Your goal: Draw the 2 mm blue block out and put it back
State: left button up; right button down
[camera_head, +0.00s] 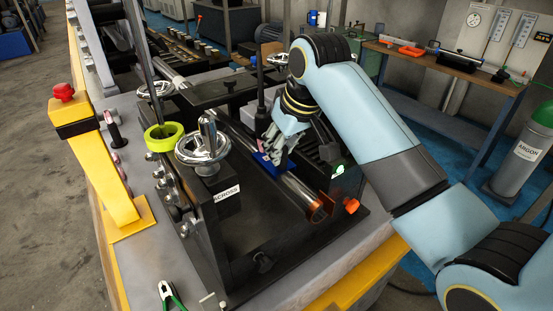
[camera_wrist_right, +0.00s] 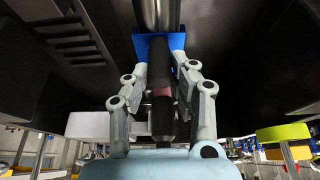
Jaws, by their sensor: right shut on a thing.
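The blue block (camera_head: 264,166) sits at the metal tube (camera_head: 297,188) in the middle of the black rig, and it also shows in the right wrist view (camera_wrist_right: 177,41) under the tube's end. My right gripper (camera_head: 276,157) reaches down to the block from the right. In the right wrist view its fingers (camera_wrist_right: 158,80) are shut on the block's dark handle with a reddish band. The block's far side is hidden, and I cannot tell the gap between block and tube. My left gripper is not in view.
A chrome handwheel (camera_head: 203,148) and a lime ring (camera_head: 164,137) stand left of the tube. An orange-red clamp (camera_head: 351,205) is near the tube's front end. Green-handled pliers (camera_head: 170,297) lie at the front left. A yellow post (camera_head: 104,165) stands at the left edge.

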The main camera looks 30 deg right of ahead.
jog(key=shift+s, duration=0.15)
jog(key=shift+s+d+p, duration=0.2)
jog(key=shift+s+p, duration=0.55)
jog(key=shift+s, duration=0.65)
jog(key=shift+s+d, duration=0.15)
jog(key=shift+s, duration=1.3)
